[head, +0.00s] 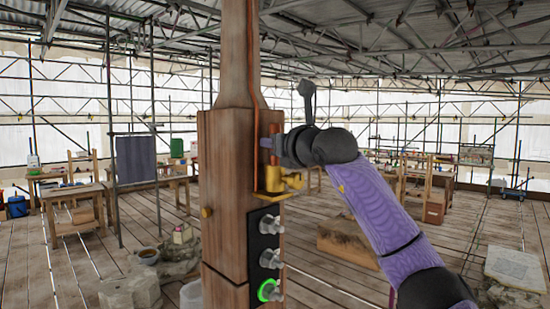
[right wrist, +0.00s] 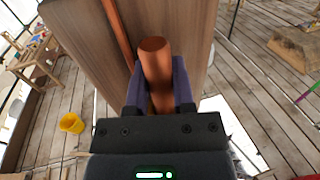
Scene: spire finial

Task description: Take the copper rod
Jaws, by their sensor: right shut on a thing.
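The copper rod (right wrist: 155,62) stands between the two fingers of my right gripper (right wrist: 160,88) in the right wrist view, with its round end toward the camera. In the head view the rod (head: 274,146) shows as a short upright piece beside the wooden post (head: 228,150). My right gripper (head: 280,147) is shut on it, reaching in from the right. A brass bracket (head: 274,182) on the post is just below the gripper. I cannot tell whether the rod's lower end sits in the bracket. My left gripper is not in view.
A thin copper strip (head: 254,80) runs down the post. Below the bracket, a black panel (head: 265,245) carries several knobs, the lowest ringed in green. Stone blocks (head: 130,295), a wooden block (head: 345,242) and workbenches (head: 75,195) stand around on the plank floor.

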